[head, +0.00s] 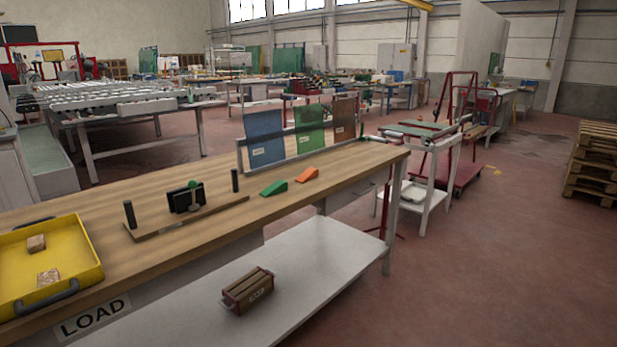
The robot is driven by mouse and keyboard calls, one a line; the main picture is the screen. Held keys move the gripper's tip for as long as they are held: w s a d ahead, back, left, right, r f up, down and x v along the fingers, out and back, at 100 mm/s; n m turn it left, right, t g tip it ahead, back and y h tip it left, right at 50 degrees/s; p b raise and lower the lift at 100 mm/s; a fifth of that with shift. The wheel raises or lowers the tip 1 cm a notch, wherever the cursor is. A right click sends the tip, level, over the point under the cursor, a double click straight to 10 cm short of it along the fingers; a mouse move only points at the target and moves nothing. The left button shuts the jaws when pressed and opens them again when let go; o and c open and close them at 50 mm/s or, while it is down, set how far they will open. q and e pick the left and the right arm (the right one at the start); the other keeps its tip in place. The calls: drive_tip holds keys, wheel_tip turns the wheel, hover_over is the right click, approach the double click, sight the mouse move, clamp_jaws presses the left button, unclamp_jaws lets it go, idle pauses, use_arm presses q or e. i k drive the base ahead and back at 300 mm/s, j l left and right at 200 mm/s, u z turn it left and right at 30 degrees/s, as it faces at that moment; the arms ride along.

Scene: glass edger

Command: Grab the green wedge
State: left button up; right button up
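The green wedge (274,188) lies on the wooden top of the workbench (340,172), towards its right part. An orange wedge (306,174) lies just to its right, apart from it. Behind the two wedges stands a rack with a blue panel (265,138), a green panel (310,127) and a brown panel (344,119). Neither of my grippers shows in the head view.
A yellow tray (88,243) with two small blocks sits at the bench's left. A wooden board (190,217) with a black device (186,198) stands left of the wedge. A slatted box (247,289) rests on the lower shelf. Open floor (490,260) lies right.

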sight(280, 186)
drive_tip(key=i+z, duration=0.15)
drive_tip(key=i, duration=0.8)
